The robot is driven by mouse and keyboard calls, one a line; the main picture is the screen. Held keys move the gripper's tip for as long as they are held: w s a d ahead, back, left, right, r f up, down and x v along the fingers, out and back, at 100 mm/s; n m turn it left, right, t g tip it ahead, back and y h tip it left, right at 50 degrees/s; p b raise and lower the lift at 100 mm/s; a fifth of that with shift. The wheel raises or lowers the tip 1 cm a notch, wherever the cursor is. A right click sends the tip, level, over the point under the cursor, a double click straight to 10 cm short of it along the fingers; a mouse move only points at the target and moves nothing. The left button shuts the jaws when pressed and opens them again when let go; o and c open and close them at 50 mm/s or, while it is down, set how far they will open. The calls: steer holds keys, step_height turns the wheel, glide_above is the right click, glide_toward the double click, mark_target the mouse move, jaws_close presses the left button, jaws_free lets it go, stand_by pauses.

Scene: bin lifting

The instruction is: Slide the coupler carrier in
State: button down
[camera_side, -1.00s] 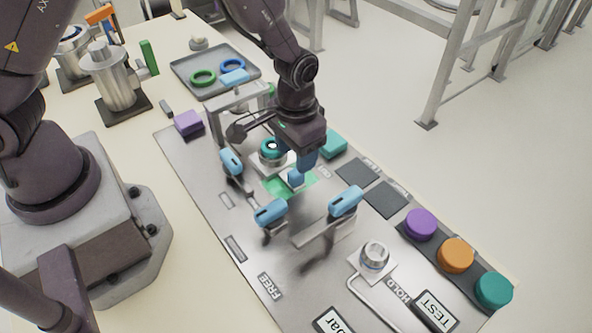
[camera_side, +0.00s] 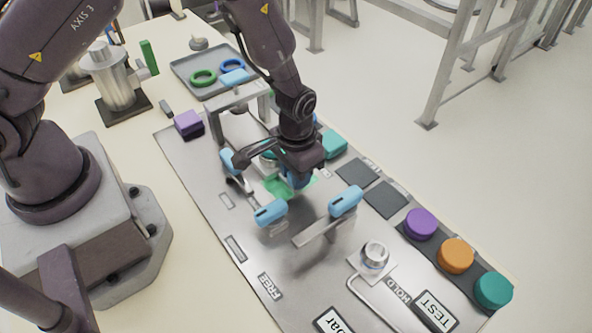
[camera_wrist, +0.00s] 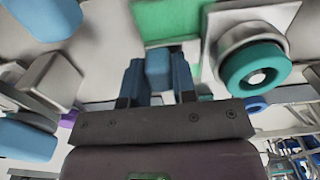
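The coupler carrier seems to be the pale plate with a metal cup and a teal ring; the teal ring (camera_wrist: 256,70) shows at the right in the wrist view. In the side view this part is mostly hidden behind my wrist. A small blue block (camera_wrist: 158,68) stands beside a green patch (camera_wrist: 165,20) on the plate. My gripper (camera_wrist: 158,80) has its two dark blue fingers on either side of this block, with little or no gap visible. I cannot tell whether they press on it. In the side view my gripper (camera_side: 297,180) is low over the green patch.
Blue-handled clamps stand close around my gripper: left (camera_side: 228,160), front (camera_side: 270,212) and right (camera_side: 345,201). A metal arch (camera_side: 238,95) stands behind. A silver knob (camera_side: 375,254) and purple, orange and teal buttons (camera_side: 456,255) are at the front right.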

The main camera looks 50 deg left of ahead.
steer(key=a, duration=1.3)
steer(key=shift+a, duration=0.35)
steer(key=c, duration=0.9)
jaws_free()
steer(key=shift+d, duration=0.1)
steer(key=shift+r, duration=0.1)
steer(key=shift+r, duration=0.35)
step_height(320, 180, up, 12)
steer(key=shift+r, duration=0.1)
